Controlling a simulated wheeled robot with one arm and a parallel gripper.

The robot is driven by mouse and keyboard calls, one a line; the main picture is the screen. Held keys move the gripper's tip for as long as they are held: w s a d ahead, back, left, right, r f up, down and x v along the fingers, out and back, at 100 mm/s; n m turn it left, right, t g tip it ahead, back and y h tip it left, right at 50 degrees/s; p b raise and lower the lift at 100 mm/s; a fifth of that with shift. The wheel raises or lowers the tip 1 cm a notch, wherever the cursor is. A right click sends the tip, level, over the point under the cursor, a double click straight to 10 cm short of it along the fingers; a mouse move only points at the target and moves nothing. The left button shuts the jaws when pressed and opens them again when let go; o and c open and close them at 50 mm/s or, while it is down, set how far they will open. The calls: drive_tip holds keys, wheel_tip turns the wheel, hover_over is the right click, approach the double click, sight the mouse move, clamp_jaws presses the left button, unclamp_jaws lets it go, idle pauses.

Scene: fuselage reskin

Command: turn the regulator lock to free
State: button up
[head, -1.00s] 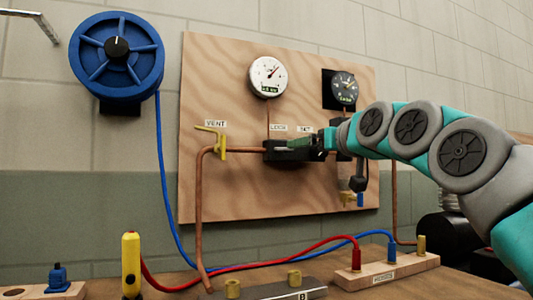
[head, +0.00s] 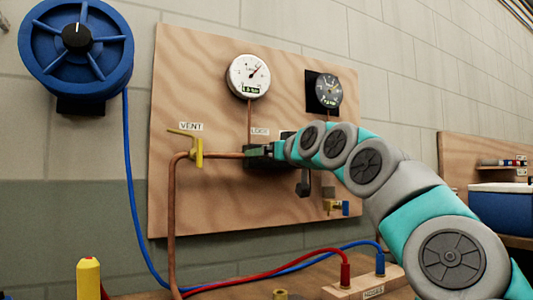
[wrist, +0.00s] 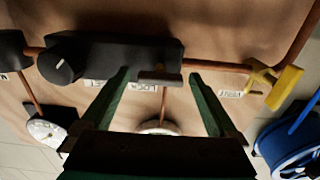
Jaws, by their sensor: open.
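The regulator is a dark block on the plywood board. It shows in the head view (head: 257,165), largely covered by my arm, and in the wrist view (wrist: 115,55). In the wrist view a short grey bar, apparently the lock lever (wrist: 160,78), sits at the block's edge by an upside-down LOCK label (wrist: 143,87). My gripper (wrist: 159,74) is open, its green fingers on either side of the bar; contact cannot be told. A round dark knob (wrist: 60,65) is at the block's left. In the head view my gripper (head: 264,150) is at the block.
A yellow vent valve (head: 198,150) is left of the block on the copper pipe (head: 170,220). A white gauge (head: 248,77) and a black gauge (head: 328,90) are above. A blue wheel (head: 76,45) is on the wall. Hoses and a wooden rack (head: 345,290) are below.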

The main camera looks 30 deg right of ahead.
drive_tip(key=shift+w+a+f, duration=0.1)
drive_tip(key=shift+w, duration=0.3)
drive_tip(key=c, duration=1.4)
